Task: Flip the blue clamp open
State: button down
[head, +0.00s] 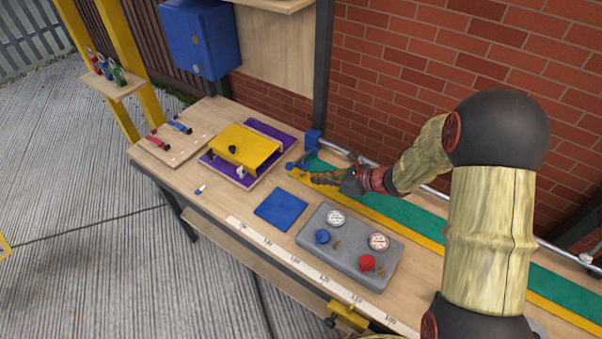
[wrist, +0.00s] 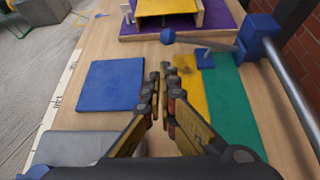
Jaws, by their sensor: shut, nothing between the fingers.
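A blue-handled clamp (head: 180,126) lies on a small wooden board at the bench's far left end, beside a red one (head: 158,143). A blue block (head: 313,140) with a ball-ended lever sits on the rail at the back; it also shows in the wrist view (wrist: 262,32). I cannot tell for sure which of these is the blue clamp. My gripper (head: 303,175) is shut and empty, over the yellow strip, close to the rail block's lever. In the wrist view its fingertips (wrist: 161,72) point toward the ball knob (wrist: 168,36), apart from it in the picture.
A yellow bracket (head: 245,147) stands on a purple board. A blue square (head: 281,209) lies on the bench near a grey gauge panel (head: 350,246) with knobs. A blue cabinet (head: 200,38) hangs above. A green strip (head: 400,215) runs along the back, by the brick wall.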

aim_at(301, 158)
jog(key=shift+w+d+f+m, duration=0.25)
jog(key=shift+w+m, duration=0.05)
jog(key=shift+w, duration=0.05)
jog(key=b+x, duration=0.3)
jog(key=x, duration=0.7)
jog(key=shift+r, duration=0.1)
jog(key=shift+r, duration=0.15)
